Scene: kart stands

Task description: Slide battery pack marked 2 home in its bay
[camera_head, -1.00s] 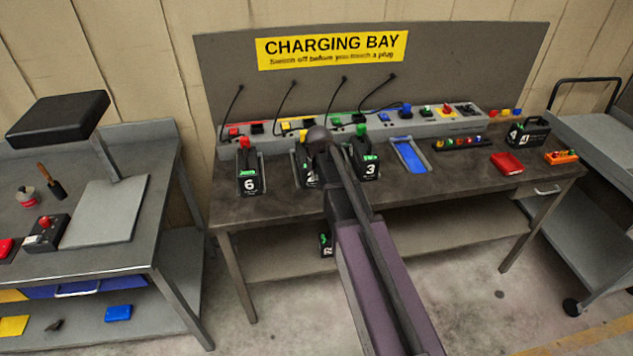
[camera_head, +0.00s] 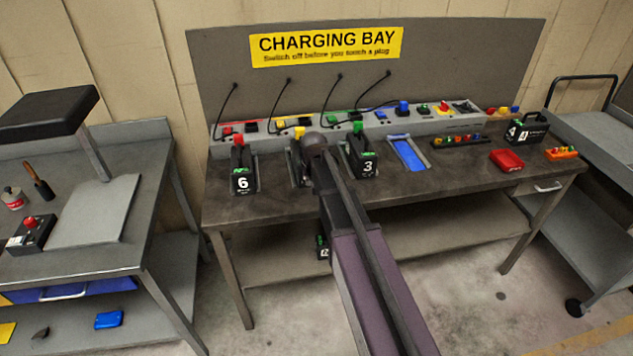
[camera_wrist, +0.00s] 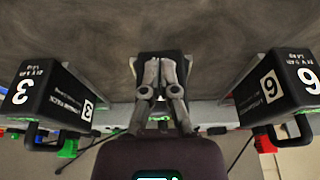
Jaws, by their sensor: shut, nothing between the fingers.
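The middle pack (camera_head: 297,168) stands in its bay between packs 6 and 3. My arm covers most of it in the head view and its number is hidden now. In the wrist view its dark body (camera_wrist: 160,57) shows just beyond my fingertips, between pale rails. My gripper (camera_wrist: 160,66) has both fingers together, with nothing between them, pointing at that pack. I cannot tell whether the fingertips touch it. The gripper itself is hidden behind my arm in the head view.
Pack 6 (camera_head: 242,172) and pack 3 (camera_head: 363,160) stand close on either side. An empty bay with a blue floor (camera_head: 409,154) lies right of pack 3. Pack 4 (camera_head: 526,128) is on the bench's right end. Another pack (camera_head: 322,247) is on the lower shelf.

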